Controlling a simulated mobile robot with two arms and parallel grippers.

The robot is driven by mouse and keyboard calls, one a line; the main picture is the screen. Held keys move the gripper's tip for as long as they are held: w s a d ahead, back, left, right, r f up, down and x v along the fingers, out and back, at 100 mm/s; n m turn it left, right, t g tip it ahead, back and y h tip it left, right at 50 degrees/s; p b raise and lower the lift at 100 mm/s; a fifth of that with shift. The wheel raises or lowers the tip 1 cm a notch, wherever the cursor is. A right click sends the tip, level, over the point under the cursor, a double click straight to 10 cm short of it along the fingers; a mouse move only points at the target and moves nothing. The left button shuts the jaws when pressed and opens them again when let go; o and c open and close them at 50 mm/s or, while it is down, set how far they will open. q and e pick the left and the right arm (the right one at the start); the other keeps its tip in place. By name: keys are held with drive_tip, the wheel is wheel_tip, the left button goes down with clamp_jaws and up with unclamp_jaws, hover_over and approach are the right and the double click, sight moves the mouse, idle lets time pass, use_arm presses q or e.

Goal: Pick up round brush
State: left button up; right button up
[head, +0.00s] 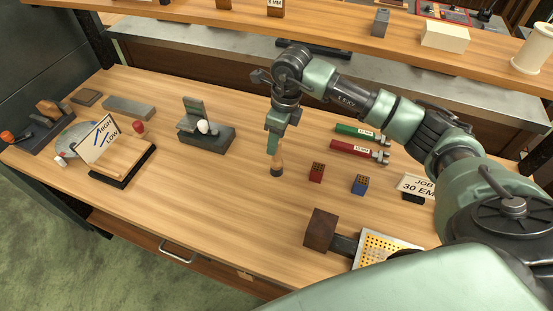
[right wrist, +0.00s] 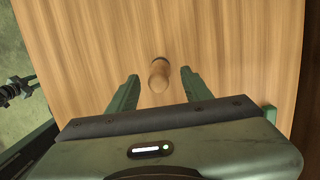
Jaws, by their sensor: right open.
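The round brush (head: 277,163) stands upright on the wooden workbench, with a tan wooden handle on top and a dark lower end. My right gripper (head: 273,143) points down over it, its fingers beside the upper handle in the head view. In the right wrist view, the open right gripper (right wrist: 159,83) has one finger on each side of the brush (right wrist: 160,72), with a gap at both sides. The fingers hide part of the handle in the head view.
Right of the brush stand a red block (head: 317,172) and a blue block (head: 360,184), with green (head: 358,133) and red (head: 355,150) tools behind. A dark mallet-like block (head: 321,229) is in front. Bare bench (head: 215,200) lies front-left.

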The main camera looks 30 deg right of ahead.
sight(277, 158)
drive_tip(key=f+p, duration=0.1)
drive_tip(key=f, duration=0.3)
drive_tip(key=shift+s+a+f+p, duration=0.1)
drive_tip(key=shift+a+f+p, duration=0.1)
drive_tip(key=shift+f+p, duration=0.15)
drive_tip(key=shift+f, duration=0.5)
clamp_jaws()
